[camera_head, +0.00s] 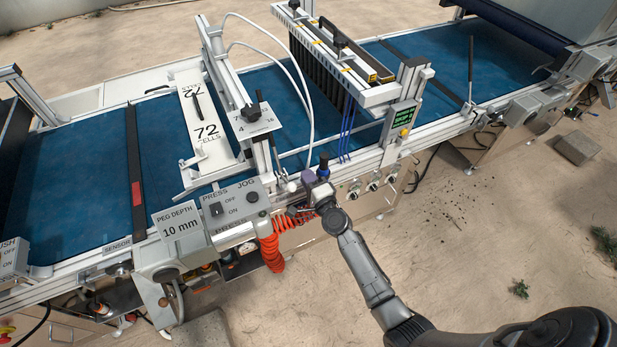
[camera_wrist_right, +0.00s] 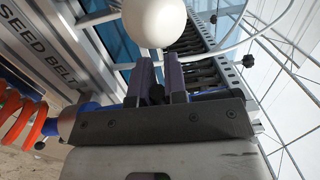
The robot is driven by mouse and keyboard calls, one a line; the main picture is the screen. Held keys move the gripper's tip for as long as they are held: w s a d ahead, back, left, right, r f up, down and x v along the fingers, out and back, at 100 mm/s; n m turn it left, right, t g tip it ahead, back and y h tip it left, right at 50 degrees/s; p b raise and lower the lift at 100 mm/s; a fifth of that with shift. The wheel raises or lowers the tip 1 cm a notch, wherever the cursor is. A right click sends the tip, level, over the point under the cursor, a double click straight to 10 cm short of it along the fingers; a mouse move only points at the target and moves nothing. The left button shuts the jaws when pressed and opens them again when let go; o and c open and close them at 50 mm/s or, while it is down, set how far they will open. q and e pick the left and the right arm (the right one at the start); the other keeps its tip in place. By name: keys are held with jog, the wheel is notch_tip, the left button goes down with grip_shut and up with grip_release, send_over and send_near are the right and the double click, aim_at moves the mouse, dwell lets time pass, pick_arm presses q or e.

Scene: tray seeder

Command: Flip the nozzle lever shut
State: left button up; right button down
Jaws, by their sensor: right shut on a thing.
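My right gripper (camera_head: 314,186) is at the front rail of the seeder, just right of the grey press and jog box. In the right wrist view its two fingers (camera_wrist_right: 160,72) are close together with a narrow gap. A round white knob (camera_wrist_right: 155,22) sits right at the fingertips; I take it as the end of the nozzle lever, with its shaft hidden. In the head view a small pale knob (camera_head: 308,179) shows beside the gripper. The gripper is shut on the lever. My left gripper is out of view.
Several round fittings line the rail to the right. The black nozzle row (camera_head: 318,72) spans the blue belt (camera_head: 85,180) behind.

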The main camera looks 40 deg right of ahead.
jog(key=c, duration=1.2)
grip_release()
jog(key=shift+o, duration=0.3)
jog(key=shift+s, duration=0.1)
jog(key=s+a, duration=0.2)
jog(key=s, duration=1.1)
jog(key=shift+s+a+f, duration=0.15)
jog(key=shift+s+f, duration=0.05)
jog(key=shift+f, duration=0.25)
